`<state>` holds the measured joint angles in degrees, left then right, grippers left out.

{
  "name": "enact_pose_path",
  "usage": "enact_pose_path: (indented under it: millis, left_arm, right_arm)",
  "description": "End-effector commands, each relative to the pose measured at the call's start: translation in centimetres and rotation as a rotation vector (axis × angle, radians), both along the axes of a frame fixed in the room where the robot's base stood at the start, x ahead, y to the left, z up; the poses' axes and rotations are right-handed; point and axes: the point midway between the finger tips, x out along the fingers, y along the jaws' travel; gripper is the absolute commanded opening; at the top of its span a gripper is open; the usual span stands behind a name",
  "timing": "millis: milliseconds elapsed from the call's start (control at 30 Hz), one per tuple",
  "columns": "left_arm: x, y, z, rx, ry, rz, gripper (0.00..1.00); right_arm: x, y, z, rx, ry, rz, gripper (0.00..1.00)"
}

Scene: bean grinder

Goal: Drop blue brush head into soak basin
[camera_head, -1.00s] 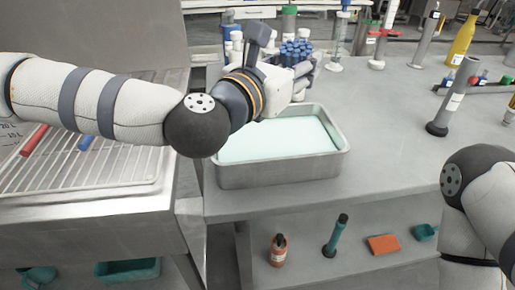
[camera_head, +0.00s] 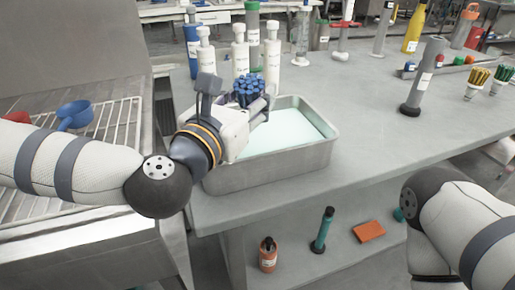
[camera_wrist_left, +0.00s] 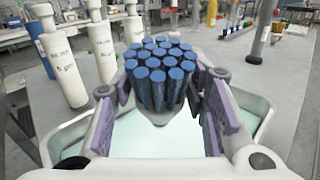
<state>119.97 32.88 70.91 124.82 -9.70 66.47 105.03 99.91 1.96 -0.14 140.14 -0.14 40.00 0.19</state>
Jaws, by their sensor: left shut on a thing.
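The blue brush head (camera_head: 248,91), a tight bundle of blue bristles, is held in my left gripper (camera_head: 256,108) at the back left of the soak basin. It also shows in the left wrist view (camera_wrist_left: 160,68), bristles up, between the purple-padded fingers of my left gripper (camera_wrist_left: 160,100). The fingers are shut on its lower part, which is partly hidden. The soak basin (camera_head: 275,167) is a grey metal tray with pale mint liquid, and the brush head appears above it. My right arm shows at the right edge of the head view; its gripper is out of view.
White labelled bottles (camera_head: 240,52) stand close behind the basin. A dark grey cylinder on a foot (camera_head: 424,78) stands on the bench to the right. A wire rack with a blue scoop (camera_head: 75,115) lies left.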

Motion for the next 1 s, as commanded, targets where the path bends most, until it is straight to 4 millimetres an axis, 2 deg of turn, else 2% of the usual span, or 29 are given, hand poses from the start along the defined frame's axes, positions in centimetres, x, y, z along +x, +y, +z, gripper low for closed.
enact_pose_path:
  millis: [200,233,300,333,667,900,1000]
  left_arm:
    - [0.0,0.0,0.3,-0.001,-0.006,0.000,0.15]
    - [0.0,0.0,0.3,-0.001,-0.007,0.000,0.45]
    - [0.0,0.0,0.3,-0.001,-0.006,0.000,0.61]
    - [0.0,0.0,0.3,-0.001,-0.006,0.000,0.64]
    - [-0.5,0.2,0.2,-0.001,-0.005,-0.001,0.64]
    - [-4.9,2.4,0.2,-0.002,-0.004,-0.001,0.64]
    - [-6.2,3.0,0.2,-0.001,-0.006,0.000,0.64]
  right_arm:
    - [0.0,0.0,0.0,0.000,-0.001,0.000,0.51]
    - [0.0,0.0,0.0,0.000,-0.001,0.001,0.51]
    - [0.0,0.0,0.0,0.000,-0.001,0.001,0.51]
    - [0.0,0.0,0.0,0.000,-0.001,0.001,0.51]
    - [0.1,0.0,0.0,0.000,-0.002,0.001,0.51]
    - [0.1,0.0,0.0,0.000,-0.001,0.001,0.51]
    - [0.1,0.0,0.0,0.000,-0.001,0.001,0.51]
